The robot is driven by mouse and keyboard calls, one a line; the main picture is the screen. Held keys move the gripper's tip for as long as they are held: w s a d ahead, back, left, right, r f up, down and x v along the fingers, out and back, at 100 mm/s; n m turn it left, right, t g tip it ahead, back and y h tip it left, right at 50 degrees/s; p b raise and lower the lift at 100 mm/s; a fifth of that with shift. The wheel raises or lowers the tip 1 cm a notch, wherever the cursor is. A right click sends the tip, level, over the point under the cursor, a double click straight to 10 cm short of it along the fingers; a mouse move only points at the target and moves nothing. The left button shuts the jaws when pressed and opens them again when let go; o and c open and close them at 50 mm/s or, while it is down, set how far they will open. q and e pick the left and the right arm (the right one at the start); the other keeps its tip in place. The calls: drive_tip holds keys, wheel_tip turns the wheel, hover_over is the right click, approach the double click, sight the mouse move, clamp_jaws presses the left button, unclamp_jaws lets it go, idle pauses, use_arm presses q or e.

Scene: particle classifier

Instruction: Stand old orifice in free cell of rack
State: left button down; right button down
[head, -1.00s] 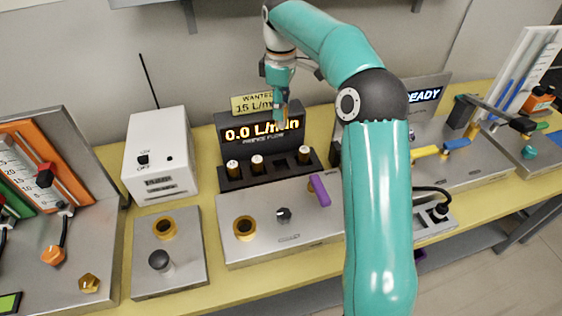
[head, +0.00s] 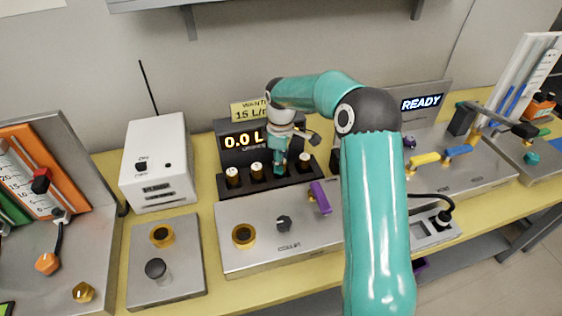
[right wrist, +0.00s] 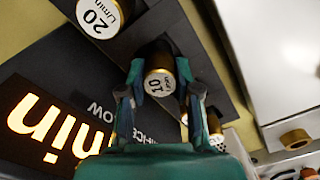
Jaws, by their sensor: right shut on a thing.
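My right gripper (head: 279,168) is down at the black rack (head: 262,194), in the gap between the middle and right standing orifices. In the right wrist view, the gripper (right wrist: 158,88) is shut on a black, gold-rimmed orifice with a white "10 L/min" top (right wrist: 160,84). The held orifice is in line with the rack's row. Its lower end is hidden, so I cannot tell whether it rests on the cell floor. Three other orifices stand in the rack: left (head: 232,177), middle (head: 257,173) and right (head: 304,163). One marked 20 (right wrist: 97,15) shows beside the held one. My left gripper is out of view.
The flow display (head: 238,142) stands right behind the rack. In front is a steel panel (head: 270,258) with a brass ring (head: 244,236), black knob (head: 284,223) and purple lever (head: 320,197). A white box (head: 157,165) stands to the left.

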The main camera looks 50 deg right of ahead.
drive_tip(key=shift+f, duration=0.15)
drive_tip(key=c, duration=0.8)
unclamp_jaws()
wheel_tip(320, 180, up, 12)
drive_tip(key=shift+r+p, duration=0.15)
drive_tip(key=shift+p, duration=0.15)
drive_tip(key=shift+s, duration=0.1)
